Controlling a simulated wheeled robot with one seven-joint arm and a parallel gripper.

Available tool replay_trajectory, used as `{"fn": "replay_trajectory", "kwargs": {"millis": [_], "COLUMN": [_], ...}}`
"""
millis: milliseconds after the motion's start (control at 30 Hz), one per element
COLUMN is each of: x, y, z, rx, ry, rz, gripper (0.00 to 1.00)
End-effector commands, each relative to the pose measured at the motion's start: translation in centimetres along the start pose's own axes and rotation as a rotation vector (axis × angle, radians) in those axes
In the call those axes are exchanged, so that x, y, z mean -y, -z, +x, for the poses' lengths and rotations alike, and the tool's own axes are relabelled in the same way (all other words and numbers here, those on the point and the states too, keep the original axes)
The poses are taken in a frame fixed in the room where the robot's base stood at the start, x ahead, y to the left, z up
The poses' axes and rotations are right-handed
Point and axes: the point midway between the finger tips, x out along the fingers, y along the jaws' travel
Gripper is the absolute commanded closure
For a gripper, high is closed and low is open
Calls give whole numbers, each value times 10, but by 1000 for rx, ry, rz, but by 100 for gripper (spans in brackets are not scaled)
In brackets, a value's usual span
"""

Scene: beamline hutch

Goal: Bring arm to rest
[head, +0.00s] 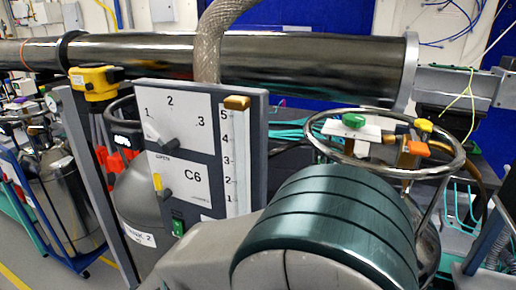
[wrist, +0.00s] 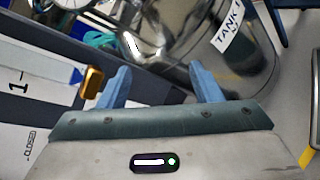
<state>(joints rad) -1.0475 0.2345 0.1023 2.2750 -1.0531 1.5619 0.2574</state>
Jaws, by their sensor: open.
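In the wrist view my gripper (wrist: 158,70) shows two blue fingers standing well apart with nothing between them. It is open and empty. A gold-brown knob (wrist: 92,82) on a white and grey panel (wrist: 60,60) shows just left of the left finger; a small gap seems to lie between them. In the head view my arm fills the lower right as a large grey and teal rounded link, and my gripper is hidden there. The control panel (head: 186,150) marked C6 stands left of my arm, with a dial (head: 160,135) and a knob (head: 237,103) high on its numbered scale.
A dark beam pipe (head: 300,65) crosses the top, with a braided hose (head: 210,45) rising behind the panel. A ring-topped tank (head: 345,155) with valves stands close behind my arm. A labelled tank (wrist: 240,65) lies beyond my fingers. Floor (wrist: 300,85) shows at the wrist view's right.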

Motion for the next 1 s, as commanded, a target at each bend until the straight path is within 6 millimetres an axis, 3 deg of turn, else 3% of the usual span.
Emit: {"fn": "replay_trajectory", "kwargs": {"millis": [33, 100, 300, 500, 633, 800, 1000], "x": [0, 9, 36, 53, 53, 44, 34], "y": [-21, -42, -93, -129, -148, -167, -178], "z": [17, 36, 68, 77, 78, 79, 81], "rx": [14, 22, 11, -37, -82, -141, -180], "ry": [107, 251, 626, 925, 1064, 1160, 1186], "rz": [45, 107, 344, 668, 917, 1223, 1419], "gripper": [41, 41, 41, 41, 41, 41, 41]}}
